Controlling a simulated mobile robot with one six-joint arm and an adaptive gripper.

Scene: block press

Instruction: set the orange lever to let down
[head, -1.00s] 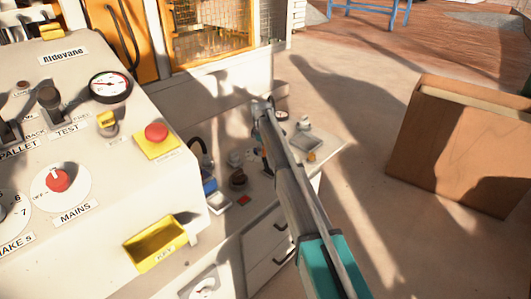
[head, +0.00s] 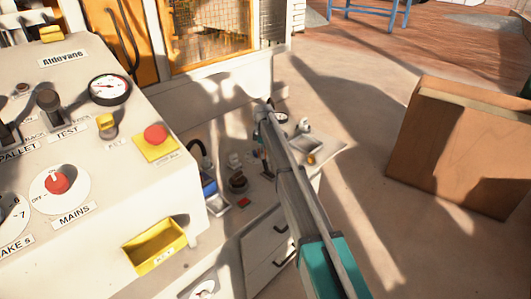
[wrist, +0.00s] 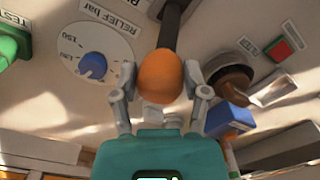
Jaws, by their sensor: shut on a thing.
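The orange lever knob (wrist: 160,78) stands in the upper middle of the wrist view, on a dark shaft (wrist: 172,28) that runs to the top edge. My gripper (wrist: 161,70) has one grey finger on each side of the knob and is shut on it. The lever's base lies out of the wrist view, and no lever position label can be read there. In the head view my arm (head: 292,190) reaches over the low bench and hides the lever and the fingertips.
Near the lever are a blue relief dial (wrist: 93,66), a brown round knob (wrist: 234,82), a red square (wrist: 282,50) and a blue block (wrist: 230,118). The cream console (head: 95,200) stands left, and a wooden box (head: 450,150) stands right on open floor.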

